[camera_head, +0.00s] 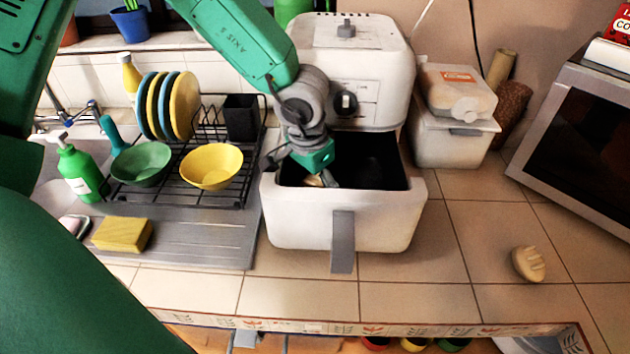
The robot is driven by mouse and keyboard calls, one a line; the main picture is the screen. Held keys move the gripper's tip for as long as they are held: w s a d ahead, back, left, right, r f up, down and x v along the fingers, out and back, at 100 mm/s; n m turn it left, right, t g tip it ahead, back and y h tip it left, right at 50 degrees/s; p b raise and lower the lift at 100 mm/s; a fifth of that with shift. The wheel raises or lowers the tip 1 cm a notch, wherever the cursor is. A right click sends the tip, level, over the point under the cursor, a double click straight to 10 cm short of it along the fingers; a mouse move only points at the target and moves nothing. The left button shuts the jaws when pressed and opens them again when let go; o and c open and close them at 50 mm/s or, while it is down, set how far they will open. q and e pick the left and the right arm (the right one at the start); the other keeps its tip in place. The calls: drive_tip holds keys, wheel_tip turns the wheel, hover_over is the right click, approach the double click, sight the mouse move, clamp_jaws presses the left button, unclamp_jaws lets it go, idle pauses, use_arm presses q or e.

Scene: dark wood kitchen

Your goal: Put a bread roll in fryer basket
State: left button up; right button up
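The air fryer (350,70) stands at the back centre with its white fryer basket (300,222) pulled out towards me, grey handle in front. My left gripper (318,178) reaches down into the left part of the basket. A small tan piece, apparently a bread roll (313,181), shows at its fingertips inside the basket. The basket wall and the gripper hide most of it, so I cannot tell whether the fingers hold it. Another bread roll (528,264), pale with scored marks, lies on the tiled counter at the right. My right gripper is not in view.
A dish rack (185,190) with plates and two bowls stands left of the basket, near a yellow sponge (122,234) and green soap bottle (80,172). White containers (452,142) and a microwave (585,140) are at the right. Counter between basket and right-hand roll is clear.

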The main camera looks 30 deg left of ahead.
sight(311, 185)
use_arm(q)
drive_tip(key=shift+d+r, duration=0.15)
drive_tip(key=shift+d, duration=0.1)
wheel_tip(311, 185, up, 12)
drive_tip(key=s+p, duration=0.1)
drive_tip(key=p, duration=0.2)
drive_tip(key=shift+s+a, duration=0.25)
drive_tip(key=shift+s, duration=0.1)
drive_tip(key=shift+a, duration=0.15)
